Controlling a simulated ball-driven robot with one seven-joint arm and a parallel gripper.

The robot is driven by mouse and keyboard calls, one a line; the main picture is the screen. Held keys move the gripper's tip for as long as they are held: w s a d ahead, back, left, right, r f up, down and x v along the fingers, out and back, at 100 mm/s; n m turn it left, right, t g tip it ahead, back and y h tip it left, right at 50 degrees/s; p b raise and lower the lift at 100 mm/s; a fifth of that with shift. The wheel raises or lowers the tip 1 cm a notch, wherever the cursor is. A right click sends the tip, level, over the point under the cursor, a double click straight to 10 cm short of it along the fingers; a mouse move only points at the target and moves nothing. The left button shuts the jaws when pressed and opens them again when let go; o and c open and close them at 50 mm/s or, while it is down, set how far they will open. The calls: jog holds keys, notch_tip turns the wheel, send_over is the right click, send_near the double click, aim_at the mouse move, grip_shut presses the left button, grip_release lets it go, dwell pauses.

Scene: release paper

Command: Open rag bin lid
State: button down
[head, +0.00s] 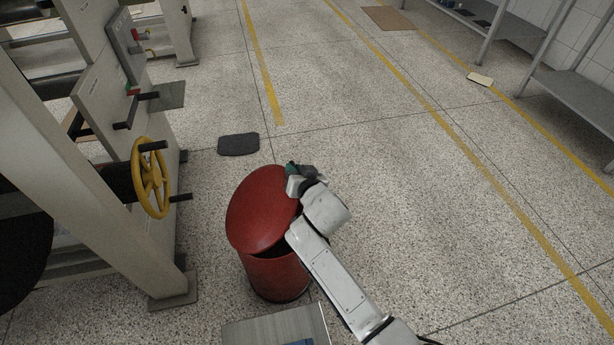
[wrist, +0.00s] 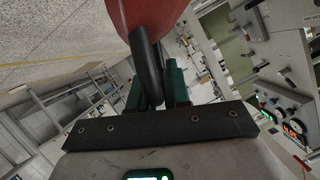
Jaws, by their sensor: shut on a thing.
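The red rag bin (head: 275,276) stands on the floor in the head view. Its red lid (head: 262,208) is raised and tilted, with a dark gap at the right between lid and bin. My gripper (head: 296,170) is at the lid's upper right edge. In the wrist view the lid (wrist: 138,12) shows at the top, with a dark handle (wrist: 147,68) reaching down from it. My gripper (wrist: 156,85) has its green fingers on both sides of that handle and is shut on it. The inside of the bin is mostly hidden by the lid and my arm.
A machine with a yellow handwheel (head: 151,178) stands left of the bin. A dark mat (head: 238,144) lies behind it, and a grey metal box (head: 277,328) is in front. Shelving (head: 570,90) lines the far right. The floor to the right is open.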

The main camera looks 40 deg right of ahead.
jog(key=w+a+r+n+g+h+b, duration=0.1)
jog(key=w+a+r+n+b, duration=0.3)
jog(key=a, duration=0.8)
jog(key=w+a+r+n+h+b, duration=0.3)
jog(key=w+a+r+h+b, duration=0.1)
jog(key=a, duration=0.8)
jog(key=shift+w+a+r+n+g, duration=0.2)
jog(key=shift+w+r+n+g, duration=0.35)
jog(key=shift+w, duration=0.55)
jog(key=shift+r, duration=0.1)
jog(key=c, duration=1.2)
grip_release()
jog(key=shift+o, duration=0.2)
jog(key=shift+r, duration=0.1)
jog(key=p+v, duration=0.2)
jog(key=v, duration=0.8)
jog(key=shift+s+a+p, duration=0.2)
jog(key=shift+s+p, duration=0.1)
jog(key=shift+s, duration=0.05)
